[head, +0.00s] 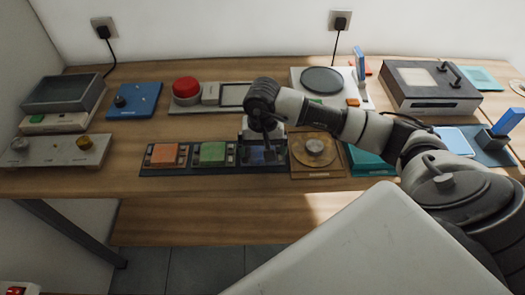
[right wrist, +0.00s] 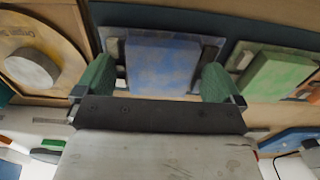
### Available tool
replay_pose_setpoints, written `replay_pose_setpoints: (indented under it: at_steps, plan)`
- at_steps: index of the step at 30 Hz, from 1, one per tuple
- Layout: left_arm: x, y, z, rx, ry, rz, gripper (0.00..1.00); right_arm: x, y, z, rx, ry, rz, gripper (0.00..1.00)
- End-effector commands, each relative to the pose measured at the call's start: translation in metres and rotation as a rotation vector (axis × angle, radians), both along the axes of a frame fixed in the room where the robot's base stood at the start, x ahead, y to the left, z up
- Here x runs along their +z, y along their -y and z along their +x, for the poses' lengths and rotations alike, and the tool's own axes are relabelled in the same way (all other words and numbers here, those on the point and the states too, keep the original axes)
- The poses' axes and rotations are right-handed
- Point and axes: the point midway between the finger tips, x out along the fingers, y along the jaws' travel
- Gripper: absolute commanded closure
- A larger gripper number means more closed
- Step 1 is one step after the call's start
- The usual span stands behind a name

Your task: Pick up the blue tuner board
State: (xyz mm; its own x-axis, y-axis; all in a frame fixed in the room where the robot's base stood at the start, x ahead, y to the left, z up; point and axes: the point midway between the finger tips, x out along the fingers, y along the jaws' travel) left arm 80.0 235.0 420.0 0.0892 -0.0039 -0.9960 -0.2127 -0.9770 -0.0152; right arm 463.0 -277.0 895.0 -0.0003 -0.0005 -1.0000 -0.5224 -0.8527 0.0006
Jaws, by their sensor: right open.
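The blue tuner board (right wrist: 163,62) is a flat blue block in the right slot of a dark tray (head: 190,172). In the head view the blue tuner board (head: 262,156) is partly hidden by my right gripper (head: 264,146). In the right wrist view my right gripper (right wrist: 158,80) is open, its two green fingers on either side of the blue board. I see gaps between fingers and board, but cannot tell the exact height. My left gripper is not in view.
The green block (head: 212,153) and orange block (head: 164,155) sit in the same tray. A wooden plate with a round knob (head: 315,148) stands close on the right. Bare wooden table (head: 215,127) lies behind the tray.

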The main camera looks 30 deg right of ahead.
Motion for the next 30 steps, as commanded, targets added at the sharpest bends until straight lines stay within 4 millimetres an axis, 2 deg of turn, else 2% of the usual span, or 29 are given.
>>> replay_pose_setpoints:
  at_steps: [1,2,12,23,26,30]
  plan:
    - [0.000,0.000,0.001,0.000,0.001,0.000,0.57,0.000,0.000,0.000,0.000,0.000,0.000,0.02]
    - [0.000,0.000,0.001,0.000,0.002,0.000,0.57,0.000,0.000,0.000,0.000,0.000,0.000,0.07]
    - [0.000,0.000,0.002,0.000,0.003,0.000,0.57,0.001,0.000,0.000,0.000,0.001,0.001,0.57]
    - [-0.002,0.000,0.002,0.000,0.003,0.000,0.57,0.006,0.000,0.001,0.000,0.004,0.000,0.57]
    - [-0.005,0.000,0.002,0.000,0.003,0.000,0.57,0.016,0.000,0.001,0.000,0.005,0.000,0.57]
    - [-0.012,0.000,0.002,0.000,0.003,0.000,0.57,0.041,0.000,0.001,0.000,0.009,-0.001,0.57]
